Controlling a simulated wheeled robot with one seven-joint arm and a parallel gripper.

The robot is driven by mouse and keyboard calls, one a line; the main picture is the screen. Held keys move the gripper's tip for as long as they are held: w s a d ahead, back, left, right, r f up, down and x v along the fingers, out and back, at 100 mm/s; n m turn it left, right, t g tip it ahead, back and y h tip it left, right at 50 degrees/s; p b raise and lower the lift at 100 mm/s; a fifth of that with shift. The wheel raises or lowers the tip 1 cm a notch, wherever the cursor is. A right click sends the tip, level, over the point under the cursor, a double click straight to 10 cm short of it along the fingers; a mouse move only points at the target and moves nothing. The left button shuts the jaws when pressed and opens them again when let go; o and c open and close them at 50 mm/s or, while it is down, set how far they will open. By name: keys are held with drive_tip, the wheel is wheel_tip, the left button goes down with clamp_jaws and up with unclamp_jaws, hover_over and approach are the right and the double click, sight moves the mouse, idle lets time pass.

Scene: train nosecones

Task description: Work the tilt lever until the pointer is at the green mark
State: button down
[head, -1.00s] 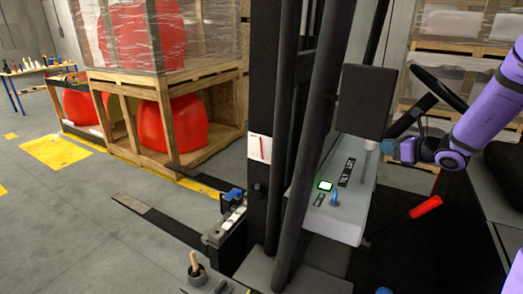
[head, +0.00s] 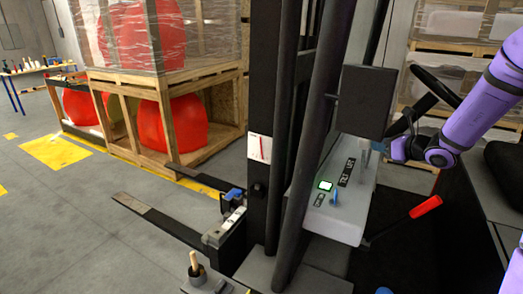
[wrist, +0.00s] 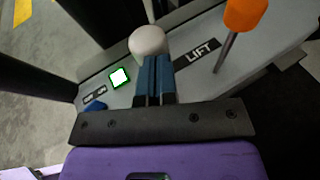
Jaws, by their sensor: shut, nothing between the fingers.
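A pale round lever knob (wrist: 148,40) stands on the grey console (wrist: 100,63) beside the LIFT label, right in front of my fingertips. I take it as the tilt lever; any label under it is hidden. My gripper (wrist: 156,62) has its blue fingers shut together, empty, at the near side of the knob. I cannot tell if they touch it. In the head view the lever's post (head: 365,153) shows below a black box, and my fingers are mostly hidden. A white card with a red line (head: 260,148) is on the mast; I cannot make out a green mark on it.
An orange-knobbed lever (wrist: 245,14) stands right of the LIFT label. A green-edged screen (wrist: 119,78) and a blue knob (wrist: 95,106) are on the console's left. The black box (head: 368,101) and mast (head: 262,90) crowd the left. A red-handled lever (head: 425,206) sticks out at right.

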drive_tip(key=shift+w+a, duration=0.5)
drive_tip(key=shift+a, duration=0.25)
idle(3.2)
drive_tip(key=d+v, duration=0.1)
drive_tip(key=v, duration=0.5)
drive_tip(key=w+d+f+v, duration=0.1)
drive_tip(key=v, duration=0.6)
drive_tip(key=shift+d+f, duration=0.25)
drive_tip(key=shift+d, duration=0.1)
drive_tip(key=shift+s, duration=0.1)
idle(2.3)
